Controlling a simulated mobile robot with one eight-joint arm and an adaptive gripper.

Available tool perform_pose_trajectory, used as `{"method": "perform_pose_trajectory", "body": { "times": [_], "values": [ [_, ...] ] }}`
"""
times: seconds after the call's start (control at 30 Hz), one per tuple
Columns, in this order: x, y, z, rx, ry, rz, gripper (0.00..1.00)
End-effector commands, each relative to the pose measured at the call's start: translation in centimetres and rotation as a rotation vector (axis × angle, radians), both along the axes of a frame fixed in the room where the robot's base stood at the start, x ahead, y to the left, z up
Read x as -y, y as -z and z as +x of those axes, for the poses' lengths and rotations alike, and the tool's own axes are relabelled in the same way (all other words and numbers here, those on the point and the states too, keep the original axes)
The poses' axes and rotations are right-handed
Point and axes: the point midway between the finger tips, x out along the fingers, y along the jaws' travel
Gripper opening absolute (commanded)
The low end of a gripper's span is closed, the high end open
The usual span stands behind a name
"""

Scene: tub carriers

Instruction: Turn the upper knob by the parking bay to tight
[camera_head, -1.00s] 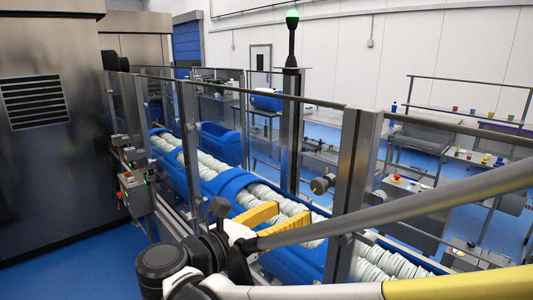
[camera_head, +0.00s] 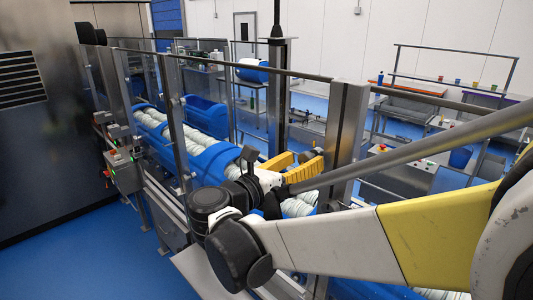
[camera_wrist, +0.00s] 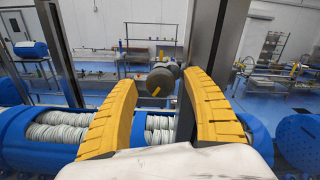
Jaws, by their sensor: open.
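A round grey-and-black knob (camera_wrist: 160,82) with a yellow mark sits on the metal post in the wrist view. It appears between my fingertips, beyond them and not touching as far as I can see. In the head view the knob (camera_head: 309,155) shows just behind the yellow fingers, partly hidden. My gripper (camera_head: 291,162) is open and empty, its two yellow fingers apart; it also fills the lower wrist view (camera_wrist: 162,88). Only one knob shows clearly; a lower one and any tight marking cannot be made out.
Metal posts (camera_wrist: 203,45) and clear panels with a top rail (camera_head: 230,68) stand close to my gripper. Blue tubs (camera_head: 215,160) with stacked white discs lie behind them. A control box (camera_head: 124,170) stands at left. Benches (camera_head: 415,105) stand at right.

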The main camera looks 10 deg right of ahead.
Motion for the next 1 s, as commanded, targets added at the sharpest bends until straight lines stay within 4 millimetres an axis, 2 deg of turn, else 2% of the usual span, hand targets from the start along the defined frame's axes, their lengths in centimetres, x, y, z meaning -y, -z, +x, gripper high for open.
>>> {"method": "perform_pose_trajectory", "body": {
  "times": [0.17,0.33,0.37,0.77,1.0],
  "values": [
    [-0.01,0.01,-0.01,0.000,0.000,0.000,0.58],
    [-0.01,0.01,-0.02,0.000,0.000,0.000,0.08],
    [-0.01,0.01,-0.02,0.000,0.000,0.000,0.05],
    [0.00,0.01,-0.02,0.019,0.000,0.014,0.05],
    [0.04,0.06,-0.07,0.112,0.000,0.081,0.05]
  ]
}}
